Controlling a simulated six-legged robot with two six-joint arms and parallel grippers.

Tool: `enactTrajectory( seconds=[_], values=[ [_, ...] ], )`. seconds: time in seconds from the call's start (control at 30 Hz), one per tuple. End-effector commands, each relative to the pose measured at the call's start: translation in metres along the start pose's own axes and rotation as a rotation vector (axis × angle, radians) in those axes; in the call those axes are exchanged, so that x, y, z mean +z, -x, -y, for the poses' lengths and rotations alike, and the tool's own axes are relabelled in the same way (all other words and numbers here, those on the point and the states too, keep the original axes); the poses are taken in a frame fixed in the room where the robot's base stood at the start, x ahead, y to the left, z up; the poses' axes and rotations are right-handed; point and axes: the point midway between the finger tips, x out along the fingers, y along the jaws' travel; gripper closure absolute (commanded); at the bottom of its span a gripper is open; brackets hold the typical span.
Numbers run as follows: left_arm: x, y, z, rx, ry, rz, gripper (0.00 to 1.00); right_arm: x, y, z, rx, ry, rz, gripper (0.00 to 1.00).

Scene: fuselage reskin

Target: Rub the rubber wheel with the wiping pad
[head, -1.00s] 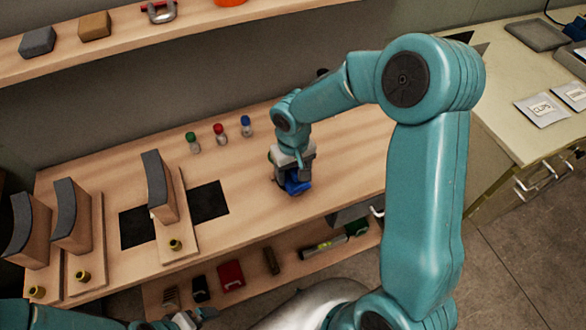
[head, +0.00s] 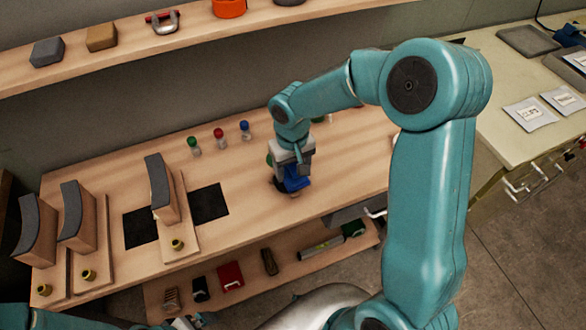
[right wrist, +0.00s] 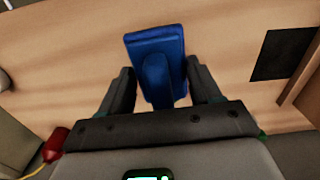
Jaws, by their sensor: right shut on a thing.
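My right gripper (head: 292,165) is shut on a blue pad (head: 296,181), which looks like the wiping pad. It is over the middle of the wooden bench. The right wrist view shows the blue pad (right wrist: 157,65) between the two dark fingers (right wrist: 155,90), with bare wood around it. A small dark shape (head: 280,185) shows at the pad's left side; I cannot tell whether it is the rubber wheel, or whether the pad touches it. No other clear wheel shows. My left gripper (head: 190,322) shows only in part at the bottom edge; its jaws are unclear.
Several small bottles with green, red and blue caps (head: 219,138) stand behind left. Curved grey-topped blocks (head: 160,185) on boards and a black mat (head: 209,203) are at left. A lower shelf (head: 185,285) holds tools. A pale table (head: 500,75) stands at right.

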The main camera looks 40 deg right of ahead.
Motion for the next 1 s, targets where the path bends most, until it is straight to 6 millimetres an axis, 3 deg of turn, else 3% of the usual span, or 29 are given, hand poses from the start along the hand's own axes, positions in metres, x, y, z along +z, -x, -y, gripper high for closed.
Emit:
enactTrajectory(
  seconds=[0.33, 1.0],
  values=[
    [0.000, 0.022, -0.008, 0.000, 0.000, 0.000, 0.00, 0.000, 0.032, 0.000, -0.001, 0.001, 0.000, 0.66],
    [0.000, 0.022, -0.008, 0.000, 0.000, 0.000, 0.00, 0.003, 0.034, -0.001, 0.000, -0.002, 0.000, 0.66]
  ],
)
